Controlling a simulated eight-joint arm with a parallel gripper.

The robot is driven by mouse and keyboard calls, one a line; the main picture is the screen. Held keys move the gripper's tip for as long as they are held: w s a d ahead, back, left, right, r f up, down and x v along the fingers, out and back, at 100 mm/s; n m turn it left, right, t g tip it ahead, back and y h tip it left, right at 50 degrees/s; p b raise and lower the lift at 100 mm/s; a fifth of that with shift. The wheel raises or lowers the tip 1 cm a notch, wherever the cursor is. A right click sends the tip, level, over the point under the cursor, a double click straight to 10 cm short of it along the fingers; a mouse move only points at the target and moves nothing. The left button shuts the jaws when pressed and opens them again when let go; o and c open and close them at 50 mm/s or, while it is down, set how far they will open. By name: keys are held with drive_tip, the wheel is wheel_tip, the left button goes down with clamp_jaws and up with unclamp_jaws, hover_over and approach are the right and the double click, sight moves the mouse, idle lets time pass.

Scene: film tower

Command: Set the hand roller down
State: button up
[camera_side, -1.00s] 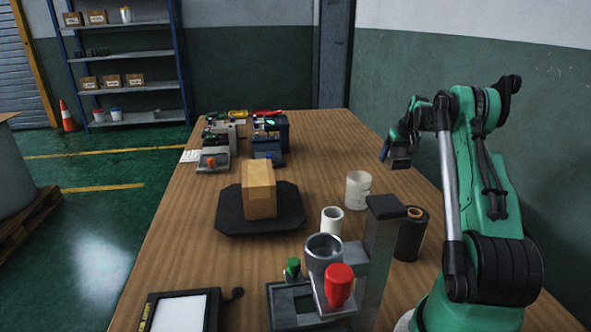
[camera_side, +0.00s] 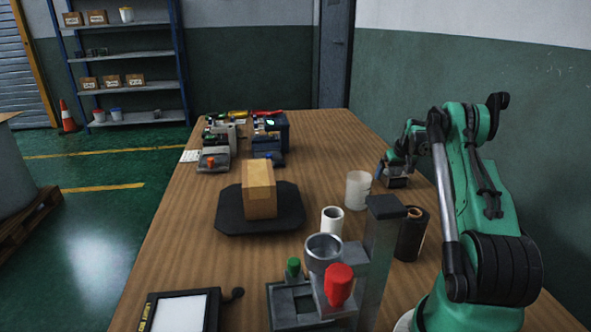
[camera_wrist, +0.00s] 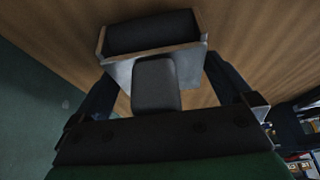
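The hand roller (camera_wrist: 155,85) shows in the wrist view with its dark grey handle towards me, a pale metal frame and a dark roller at the far end. It appears to rest on the wooden table (camera_side: 330,140). My gripper (camera_wrist: 160,70) is over it, one dark finger on each side. Strips of table show between each finger and the handle, so the fingers look open and clear of the handle. In the side view my gripper (camera_side: 394,178) is low at the table's right edge, and the roller there is too small to make out clearly.
A white cup (camera_side: 358,190), a white roll (camera_side: 332,221) and a dark roll (camera_side: 410,234) stand nearer the camera. A cardboard box (camera_side: 259,189) sits on a black platform (camera_side: 232,217). A device with a red knob (camera_side: 339,285) is in front. Small machines (camera_side: 269,135) stand farther back.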

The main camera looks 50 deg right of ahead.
drive_tip(key=shift+r, duration=0.15)
drive_tip(key=v, duration=1.1)
drive_tip(key=w+a+r+n+t, duration=0.1)
drive_tip(key=w+a+r+n, duration=0.15)
drive_tip(key=w+a, duration=0.45)
drive_tip(key=w+a+r+n, duration=0.1)
drive_tip(key=w+a+r, duration=0.2)
drive_tip(key=a, duration=0.8)
drive_tip(key=s+a+f+n+t+y, duration=0.1)
drive_tip(key=a, duration=0.7)
drive_tip(key=s+a+f+n+t+y, duration=0.1)
drive_tip(key=s+a+n, duration=0.1)
drive_tip(key=a, duration=0.6)
drive_tip(key=s+a+f+n+t+y, duration=0.1)
drive_tip(key=a+n, duration=0.1)
drive_tip(key=a, duration=0.6)
drive_tip(key=shift+s+a+f+n, duration=0.1)
drive_tip(key=shift+s+a+n, duration=0.15)
drive_tip(key=shift+a, duration=0.15)
